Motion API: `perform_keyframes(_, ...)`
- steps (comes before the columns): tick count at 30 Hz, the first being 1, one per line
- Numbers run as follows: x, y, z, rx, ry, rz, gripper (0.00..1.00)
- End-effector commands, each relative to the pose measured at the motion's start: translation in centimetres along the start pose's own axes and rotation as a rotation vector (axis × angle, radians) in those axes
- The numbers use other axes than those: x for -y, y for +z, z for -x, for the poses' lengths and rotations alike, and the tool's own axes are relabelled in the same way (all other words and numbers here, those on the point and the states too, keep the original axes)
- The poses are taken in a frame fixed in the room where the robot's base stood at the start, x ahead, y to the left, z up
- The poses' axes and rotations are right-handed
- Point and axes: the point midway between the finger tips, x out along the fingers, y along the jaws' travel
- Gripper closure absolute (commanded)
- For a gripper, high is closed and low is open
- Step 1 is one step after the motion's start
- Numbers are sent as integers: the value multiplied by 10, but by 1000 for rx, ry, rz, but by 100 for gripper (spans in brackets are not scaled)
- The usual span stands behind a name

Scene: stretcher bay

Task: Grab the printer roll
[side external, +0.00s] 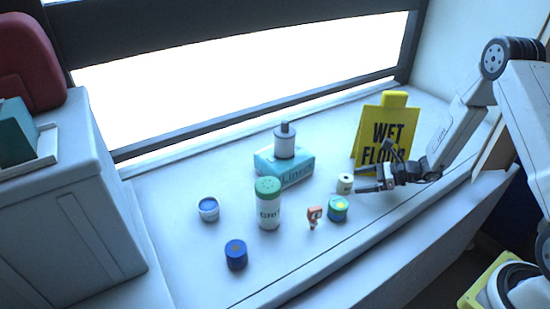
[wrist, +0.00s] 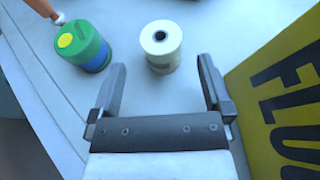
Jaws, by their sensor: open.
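The printer roll looks to be the small cream-white roll (side external: 345,183) with a dark core hole, upright on the white counter in front of the yellow sign. In the wrist view the roll (wrist: 160,46) stands just beyond my fingertips, roughly centred between them. My gripper (side external: 362,180) is open and empty, low over the counter at the roll's right. In the wrist view my gripper (wrist: 162,62) shows its two dark fingers spread apart, with clear counter between them. The roll does not appear to be touched.
A green-and-blue tub (wrist: 83,46) stands close left of the roll. The yellow wet-floor sign (wrist: 285,95) is close on the right. A red-and-white item (side external: 314,216), a green-lidded canister (side external: 268,204), a blue cylinder (side external: 236,254), a small cup (side external: 208,208) and a teal box (side external: 284,168) stand farther left.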

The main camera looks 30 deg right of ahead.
Motion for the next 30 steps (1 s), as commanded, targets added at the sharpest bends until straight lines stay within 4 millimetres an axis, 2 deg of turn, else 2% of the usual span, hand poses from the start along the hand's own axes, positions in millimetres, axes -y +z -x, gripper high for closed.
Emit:
perform_keyframes(5, 0, 0, -7, -1, 2, 1, 0)
perform_keyframes(18, 2, 0, -50, -2, 2, 1, 0)
perform_keyframes(30, 2, 0, -52, -2, 2, 0, 0)
